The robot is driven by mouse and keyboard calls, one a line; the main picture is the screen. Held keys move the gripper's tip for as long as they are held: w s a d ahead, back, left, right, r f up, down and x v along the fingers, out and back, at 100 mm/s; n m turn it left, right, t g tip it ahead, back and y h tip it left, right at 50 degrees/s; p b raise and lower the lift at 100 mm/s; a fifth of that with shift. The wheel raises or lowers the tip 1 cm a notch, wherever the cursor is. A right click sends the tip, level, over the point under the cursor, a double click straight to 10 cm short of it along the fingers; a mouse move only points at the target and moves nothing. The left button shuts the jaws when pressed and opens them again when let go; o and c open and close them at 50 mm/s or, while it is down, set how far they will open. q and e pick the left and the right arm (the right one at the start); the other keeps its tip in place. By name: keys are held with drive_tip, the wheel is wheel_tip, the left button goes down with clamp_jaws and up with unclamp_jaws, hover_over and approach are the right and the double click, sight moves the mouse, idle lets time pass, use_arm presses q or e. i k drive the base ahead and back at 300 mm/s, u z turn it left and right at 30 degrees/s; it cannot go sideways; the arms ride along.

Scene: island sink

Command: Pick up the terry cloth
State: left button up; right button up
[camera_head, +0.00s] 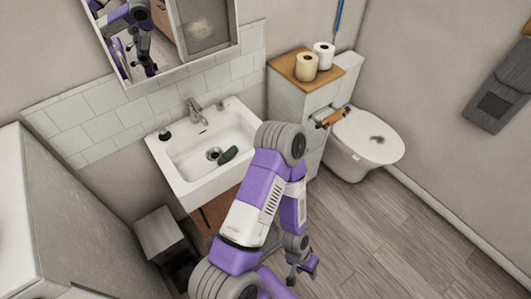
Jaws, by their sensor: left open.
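A grey cloth-like piece (500,88) hangs on the right wall, with a darker patch on it; it looks like a towel. I cannot tell for sure that it is the terry cloth. A small dark green object (229,155) lies in the basin of the white sink (188,178); it is too small to identify. My left gripper (301,274) is open and empty, low over the wooden floor in front of the sink, well apart from both. My right gripper is not in view.
A toilet (365,140) stands right of the sink, beside a cabinet with paper rolls (306,66) on its wooden top. A grey bin (158,234) stands left below the sink. A mirror (165,35) hangs above. The floor (400,235) at the right is clear.

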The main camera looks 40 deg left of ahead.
sight(230, 154)
drive_tip(key=z, duration=0.1)
drive_tip(key=i, duration=1.45)
drive_tip(key=u, duration=2.85)
